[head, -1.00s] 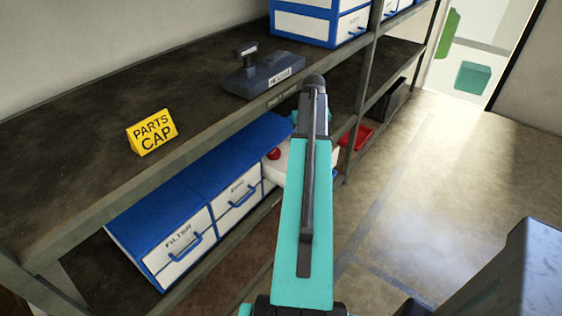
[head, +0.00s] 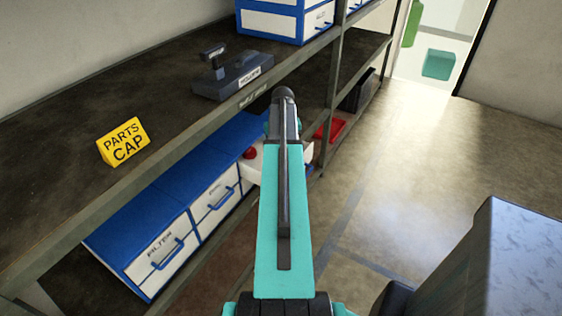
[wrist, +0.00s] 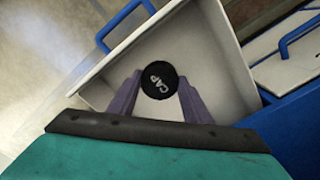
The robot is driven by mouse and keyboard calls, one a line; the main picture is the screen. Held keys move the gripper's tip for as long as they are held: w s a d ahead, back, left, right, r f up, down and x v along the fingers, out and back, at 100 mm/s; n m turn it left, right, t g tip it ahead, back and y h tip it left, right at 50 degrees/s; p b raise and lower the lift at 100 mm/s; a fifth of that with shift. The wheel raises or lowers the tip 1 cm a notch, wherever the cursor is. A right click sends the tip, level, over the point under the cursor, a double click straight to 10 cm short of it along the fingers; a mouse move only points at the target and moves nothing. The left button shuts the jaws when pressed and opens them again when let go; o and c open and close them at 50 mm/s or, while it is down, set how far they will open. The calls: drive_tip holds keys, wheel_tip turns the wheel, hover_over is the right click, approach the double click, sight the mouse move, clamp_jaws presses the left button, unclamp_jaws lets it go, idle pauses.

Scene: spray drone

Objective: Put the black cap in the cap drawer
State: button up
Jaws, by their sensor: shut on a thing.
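The black cap (wrist: 159,80), a round disc lettered CAP, is between the two fingers of my gripper (wrist: 158,88) in the wrist view. The fingers are shut on it. Behind it is the white inside of an open drawer (wrist: 222,62) with a blue handle (wrist: 125,22). The cap is over the drawer's inside; I cannot tell how high above its floor. In the head view the open white drawer (head: 268,168) juts from the lower shelf, partly behind my arm. My gripper and the cap are hidden there.
Closed drawers, one lettered FILTER (head: 160,257), stand left of the open one under a blue top (head: 150,205). A yellow PARTS CAP sign (head: 123,142) stands on the upper shelf (head: 60,190).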

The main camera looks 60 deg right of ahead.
drive_tip(key=shift+f, duration=0.45)
drive_tip(key=shift+f+p, duration=0.5)
drive_tip(key=shift+f, duration=1.35)
drive_tip(key=shift+f, duration=0.1)
drive_tip(key=o, duration=1)
drive_tip(key=shift+o, duration=0.2)
drive_tip(key=shift+r+b, duration=1.5)
drive_tip(key=shift+r, duration=4.6)
